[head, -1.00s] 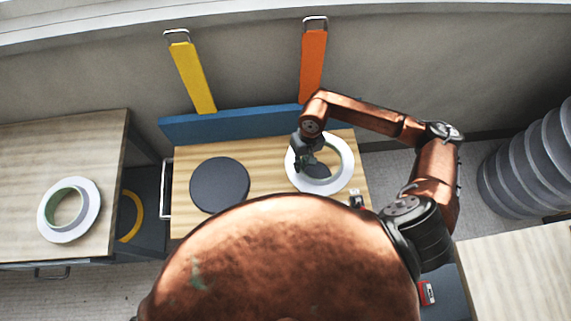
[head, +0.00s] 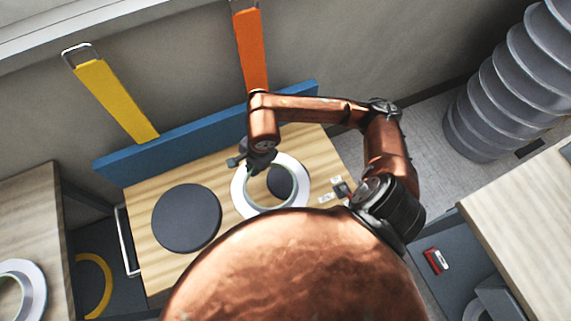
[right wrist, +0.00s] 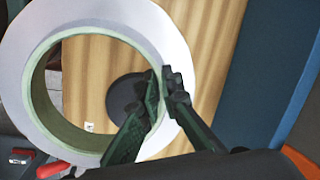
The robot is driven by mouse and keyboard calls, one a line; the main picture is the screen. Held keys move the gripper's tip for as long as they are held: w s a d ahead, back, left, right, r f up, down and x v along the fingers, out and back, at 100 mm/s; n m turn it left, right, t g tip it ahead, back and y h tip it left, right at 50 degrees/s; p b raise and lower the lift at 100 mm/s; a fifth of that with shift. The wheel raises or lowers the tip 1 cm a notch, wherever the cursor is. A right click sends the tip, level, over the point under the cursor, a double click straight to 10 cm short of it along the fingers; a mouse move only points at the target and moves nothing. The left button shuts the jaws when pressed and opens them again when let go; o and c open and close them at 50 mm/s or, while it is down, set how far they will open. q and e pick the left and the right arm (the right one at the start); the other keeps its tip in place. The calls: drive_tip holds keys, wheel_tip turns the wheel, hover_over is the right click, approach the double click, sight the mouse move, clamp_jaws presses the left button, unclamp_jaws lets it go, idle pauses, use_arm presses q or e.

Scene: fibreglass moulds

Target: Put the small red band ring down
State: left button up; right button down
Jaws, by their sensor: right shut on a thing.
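A white flanged ring (head: 240,192) with a pale green inner wall is held by my right gripper (head: 262,163). It also fills the left of the right wrist view (right wrist: 185,50). The gripper (right wrist: 165,85) is shut on the ring's side, one finger inside the hole and the other over the rim. The ring appears above the wooden bench top (head: 318,165); the gap beneath is hard to judge. I see no red band on the ring's visible faces. My left gripper is not in view.
A dark disc (head: 187,218) lies on the bench, and a smaller dark disc (head: 283,181) shows through the ring. A blue board (head: 200,132) stands along the back. A small red item (head: 436,261) sits on a dark surface at right. Another white ring (head: 38,290) is at left.

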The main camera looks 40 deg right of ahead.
drive_tip(key=m, duration=0.1)
drive_tip(key=f+m+b, duration=0.1)
drive_tip(key=m+b, duration=0.1)
drive_tip(key=shift+w+f+m+t+h, duration=0.2)
drive_tip(key=shift+w+m+t+h, duration=0.1)
drive_tip(key=shift+m+h, duration=0.1)
drive_tip(key=shift+d+f, duration=0.1)
drive_tip(key=shift+d, duration=0.1)
drive_tip(key=d+f+b, duration=0.1)
drive_tip(key=d+f, duration=0.2)
drive_tip(key=d, duration=0.1)
drive_tip(key=w+d+f+b, duration=0.1)
drive_tip(key=d+f, duration=0.2)
drive_tip(key=d, duration=0.1)
drive_tip(key=w+d+f+b, duration=0.1)
drive_tip(key=d+f, duration=0.2)
drive_tip(key=d, duration=0.2)
drive_tip(key=shift+w, duration=0.2)
drive_tip(key=shift+s+d+b+x, duration=0.15)
drive_tip(key=shift+x, duration=0.75)
drive_tip(key=shift+s+d+b+x, duration=0.15)
drive_tip(key=shift+x, duration=0.75)
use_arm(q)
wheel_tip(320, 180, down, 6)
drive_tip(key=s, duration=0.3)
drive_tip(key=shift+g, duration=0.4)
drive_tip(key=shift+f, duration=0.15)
use_arm(e)
drive_tip(key=shift+f, duration=0.15)
